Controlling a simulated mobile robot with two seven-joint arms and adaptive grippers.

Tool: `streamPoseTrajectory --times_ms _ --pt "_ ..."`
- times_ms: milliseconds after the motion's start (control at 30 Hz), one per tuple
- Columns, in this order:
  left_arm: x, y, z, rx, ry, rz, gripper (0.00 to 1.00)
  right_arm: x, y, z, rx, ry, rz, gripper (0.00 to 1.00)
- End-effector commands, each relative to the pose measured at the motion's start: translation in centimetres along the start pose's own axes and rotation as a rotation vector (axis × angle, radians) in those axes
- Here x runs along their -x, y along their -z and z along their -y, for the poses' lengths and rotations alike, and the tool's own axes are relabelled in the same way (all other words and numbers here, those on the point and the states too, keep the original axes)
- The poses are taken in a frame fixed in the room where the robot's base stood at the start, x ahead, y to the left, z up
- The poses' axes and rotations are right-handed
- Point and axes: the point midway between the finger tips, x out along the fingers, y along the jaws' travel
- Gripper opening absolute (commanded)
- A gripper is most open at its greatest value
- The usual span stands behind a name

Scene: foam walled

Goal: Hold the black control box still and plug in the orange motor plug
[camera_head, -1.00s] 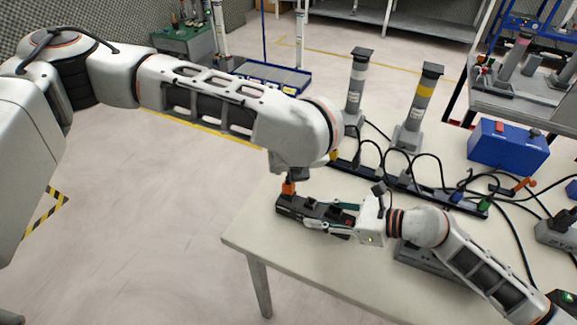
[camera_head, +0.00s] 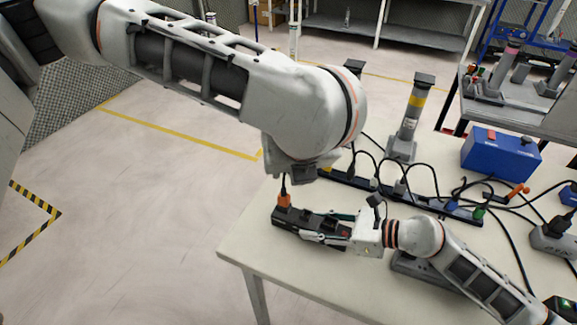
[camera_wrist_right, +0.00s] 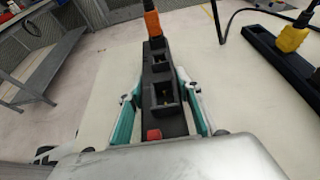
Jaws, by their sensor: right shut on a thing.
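The black control box (camera_head: 291,217) lies on the table; the right wrist view shows its open square sockets and red button (camera_wrist_right: 154,135). The orange motor plug (camera_head: 284,200) stands upright at the box's far end, its cable rising from it. In the right wrist view the plug (camera_wrist_right: 152,22) meets the last socket; its seating depth is hidden. My right gripper (camera_head: 325,227) is shut on the box, one teal finger on each side. My left gripper (camera_head: 292,170) is above the plug and apart from it; its fingers are hidden, so its opening cannot be seen.
A black power strip (camera_head: 410,196) with plugs and looping cables runs behind the box. A grey column with a yellow band (camera_head: 411,115) and a blue case (camera_head: 500,153) stand farther back. The table (camera_head: 300,265) is bare in front of the box.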

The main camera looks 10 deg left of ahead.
Motion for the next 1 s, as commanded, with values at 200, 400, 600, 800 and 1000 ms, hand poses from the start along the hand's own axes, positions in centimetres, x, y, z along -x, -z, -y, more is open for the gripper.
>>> streamPoseTrajectory --times_ms 200,400,600,800,1000 --pt "0.0 0.0 0.0 0.000 0.000 0.000 0.24 0.0 -0.1 0.0 0.000 0.000 0.001 0.54" --pt "0.0 0.0 0.0 0.000 0.000 0.000 0.24 0.0 0.0 0.0 0.000 0.000 0.001 0.54" --pt "0.0 0.0 0.0 0.000 0.000 0.000 0.24 0.6 0.0 0.0 0.001 0.001 0.000 0.54" --pt "0.0 0.0 0.0 0.000 0.000 0.000 0.24 3.8 0.1 0.1 0.002 0.002 -0.003 0.54" --pt "0.0 0.0 0.0 0.000 0.000 0.000 0.24 8.0 0.1 0.0 0.002 0.001 -0.004 0.54"
